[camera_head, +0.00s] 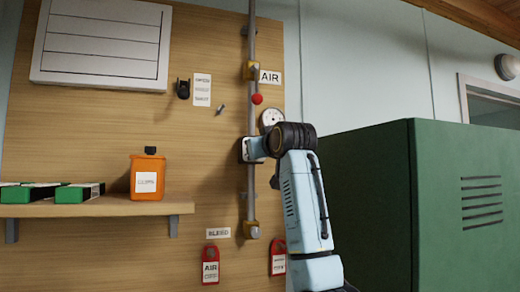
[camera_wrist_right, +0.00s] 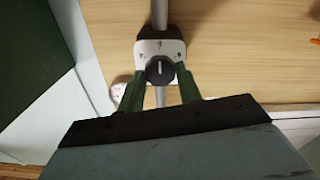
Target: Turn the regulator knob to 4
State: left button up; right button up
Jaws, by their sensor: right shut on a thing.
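The regulator knob (camera_wrist_right: 160,70) is black and round with a white pointer line, mounted on a white dial plate (camera_wrist_right: 150,47) on the vertical pipe. In the right wrist view the line runs nearly straight up the picture, toward the top mark; the marks are too small to read surely. My right gripper (camera_wrist_right: 160,76) has its two green fingers on either side of the knob, shut on it. In the head view my right gripper (camera_head: 254,149) reaches the plate (camera_head: 243,150) and hides the knob. My left gripper is in neither view.
A pressure gauge (camera_head: 271,117), red ball (camera_head: 257,98) and AIR sign (camera_head: 270,77) are close around the pipe (camera_head: 251,190). Red tags (camera_head: 210,266) hang below. A shelf (camera_head: 110,207) holds an orange container (camera_head: 147,178). A green cabinet (camera_head: 470,150) stands at right.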

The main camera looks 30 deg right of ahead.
jog(key=shift+n+p, duration=3.1)
jog(key=shift+n, duration=2.6)
jog(key=o, duration=1)
jog(key=shift+s, duration=0.1)
